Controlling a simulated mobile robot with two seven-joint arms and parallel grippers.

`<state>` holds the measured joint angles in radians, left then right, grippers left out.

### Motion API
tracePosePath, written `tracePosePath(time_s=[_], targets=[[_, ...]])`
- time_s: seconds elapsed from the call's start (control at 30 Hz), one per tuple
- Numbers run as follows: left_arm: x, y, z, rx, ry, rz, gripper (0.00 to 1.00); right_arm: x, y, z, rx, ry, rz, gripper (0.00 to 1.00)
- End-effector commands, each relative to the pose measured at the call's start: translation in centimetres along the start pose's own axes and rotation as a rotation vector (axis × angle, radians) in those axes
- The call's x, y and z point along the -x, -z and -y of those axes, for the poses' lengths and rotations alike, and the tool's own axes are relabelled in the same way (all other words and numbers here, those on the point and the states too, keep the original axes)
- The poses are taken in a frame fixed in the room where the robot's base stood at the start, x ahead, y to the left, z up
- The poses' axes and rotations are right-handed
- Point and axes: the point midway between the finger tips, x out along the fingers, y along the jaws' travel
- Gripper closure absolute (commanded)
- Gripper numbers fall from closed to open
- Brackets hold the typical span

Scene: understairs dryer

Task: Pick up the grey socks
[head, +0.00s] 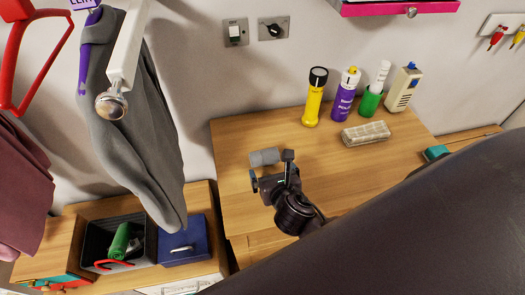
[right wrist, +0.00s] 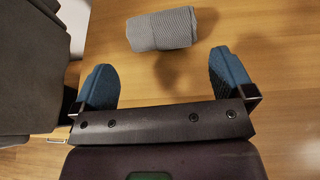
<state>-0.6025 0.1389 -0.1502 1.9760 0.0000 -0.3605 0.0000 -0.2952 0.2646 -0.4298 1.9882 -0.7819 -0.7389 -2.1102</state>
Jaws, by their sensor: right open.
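The grey socks (head: 265,157) are a rolled ribbed bundle on the wooden top, near its left part. In the right wrist view the bundle (right wrist: 162,30) lies just beyond the fingertips, apart from them. My right gripper (head: 272,181) is above the wooden top, on the near side of the socks. In its wrist view the gripper (right wrist: 168,75) is open, with two blue-padded fingers spread wide and nothing between them. My left gripper is not in view.
A grey garment (head: 140,120) hangs at left, above a dark bin (head: 92,240) and blue box (head: 183,243).

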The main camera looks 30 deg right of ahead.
Motion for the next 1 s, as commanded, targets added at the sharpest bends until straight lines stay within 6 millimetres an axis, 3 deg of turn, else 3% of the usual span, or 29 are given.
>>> tracePosePath(time_s=[0.2, 0.47, 0.8, 1.0], targets=[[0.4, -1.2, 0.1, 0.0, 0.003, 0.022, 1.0, -3.2, 0.0, 0.0, -0.001, 0.001, 0.001, 0.0], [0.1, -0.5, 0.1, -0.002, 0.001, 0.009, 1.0, -4.8, -0.1, 0.1, -0.004, 0.001, -0.001, 0.0], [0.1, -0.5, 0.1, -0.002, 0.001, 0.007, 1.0, -9.0, -0.7, 0.2, -0.003, 0.001, -0.001, 0.0], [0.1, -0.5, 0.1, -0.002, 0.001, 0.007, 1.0, -9.6, -0.6, 0.2, -0.002, 0.0, -0.001, 0.0]])
